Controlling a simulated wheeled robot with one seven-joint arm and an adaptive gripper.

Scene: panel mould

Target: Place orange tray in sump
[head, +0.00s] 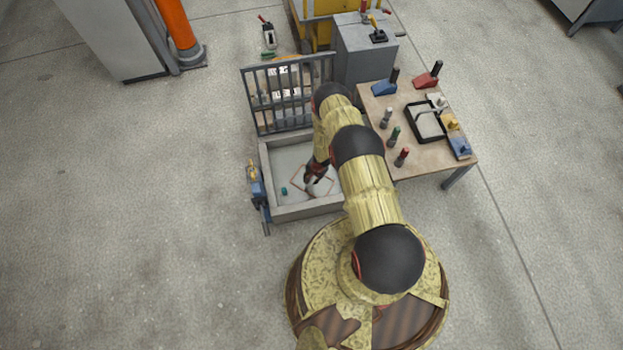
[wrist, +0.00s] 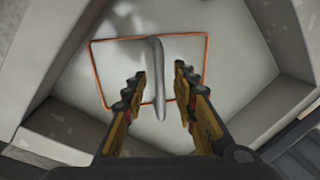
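The orange tray (head: 322,186) is inside the grey, low-walled sump (head: 300,211), over its pale floor. In the wrist view the tray (wrist: 120,76) shows as a thin orange rim around a pale inside, with a grey bar handle (wrist: 157,75) across its middle. My gripper (head: 312,177) is down inside the sump over the tray. In the wrist view my gripper (wrist: 157,82) is open, with one finger on each side of the handle and a gap to both. I cannot tell whether the tray rests fully on the floor.
A small teal piece (head: 284,190) lies on the sump floor. A barred grate (head: 290,95) stands upright at the sump's back edge. A blue clamp-like part (head: 257,186) is at its left wall. A wooden table (head: 425,160) with several handled tools and a black-rimmed tray (head: 427,122) stands right.

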